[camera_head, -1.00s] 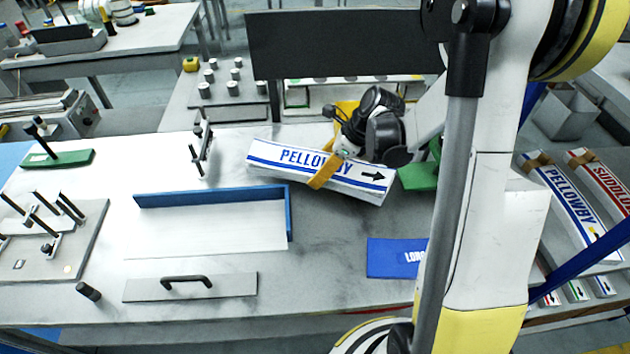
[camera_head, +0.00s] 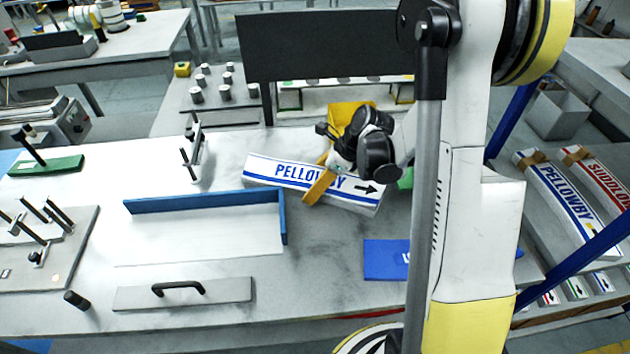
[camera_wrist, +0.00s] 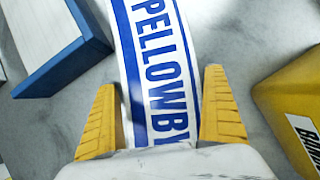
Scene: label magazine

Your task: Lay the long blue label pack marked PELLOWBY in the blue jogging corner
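The long PELLOWBY label pack (camera_head: 268,170), white with blue stripes, lies aslant on the table behind the blue jogging corner (camera_head: 200,201). The corner has a back wall and a right wall and is empty. My gripper (camera_wrist: 163,78) is over the pack, its yellow fingers one on each side of it in the wrist view. Slim gaps seem to show at the fingertips, so it looks open around the pack.
A grey plate with a handle (camera_head: 183,294) lies in front of the corner. A blue pad (camera_head: 385,260) lies to the right. A yellow bin (camera_wrist: 292,100) stands close behind the pack. Another PELLOWBY pack (camera_head: 560,200) rests on the right-hand rack.

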